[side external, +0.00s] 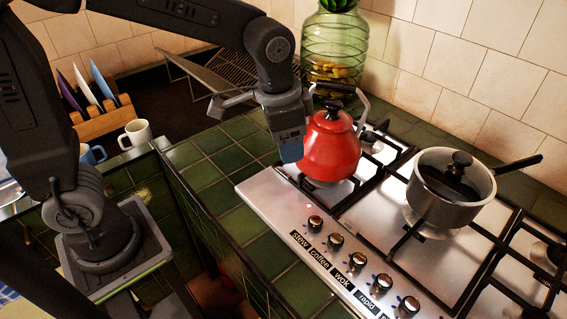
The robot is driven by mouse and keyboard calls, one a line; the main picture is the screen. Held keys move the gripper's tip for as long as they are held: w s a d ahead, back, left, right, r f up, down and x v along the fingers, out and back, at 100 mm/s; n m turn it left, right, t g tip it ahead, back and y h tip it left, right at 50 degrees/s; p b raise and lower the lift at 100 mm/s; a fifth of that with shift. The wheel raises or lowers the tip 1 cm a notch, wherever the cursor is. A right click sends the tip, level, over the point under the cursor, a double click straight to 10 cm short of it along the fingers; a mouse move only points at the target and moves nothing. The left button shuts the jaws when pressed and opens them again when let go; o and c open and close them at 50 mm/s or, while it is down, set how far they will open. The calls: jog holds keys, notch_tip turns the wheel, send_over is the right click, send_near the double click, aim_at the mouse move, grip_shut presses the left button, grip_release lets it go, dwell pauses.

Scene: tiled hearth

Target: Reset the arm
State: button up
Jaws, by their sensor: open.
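My gripper (289,138) hangs at the end of my arm, pointing down over the left rear of the stove, in front of and just left of the red kettle (333,150). It partly covers the kettle's left side. It is open, and I see nothing held in it. Whether it touches the kettle cannot be told from this angle. The kettle stands upright on the left rear burner, with its dark handle on top.
A lidded pot (450,190) sits on the stove (290,210), its handle pointing right. Behind stand a green glass jar (333,50) and a dish rack (225,65). Green tiles (215,165) are clear.

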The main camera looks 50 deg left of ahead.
jog(key=s+a+r+n+t, duration=0.2)
jog(key=s+a, duration=0.2)
jog(key=s, duration=0.2)
jog(key=s+a+r+n+t, duration=0.1)
jog(key=s+a+r+n, duration=0.1)
jog(key=s+a, duration=0.3)
jog(key=shift+s+n+t, duration=0.4)
jog(key=shift+s+n, duration=0.3)
jog(key=shift+s, duration=0.3)
dwell(1.9)
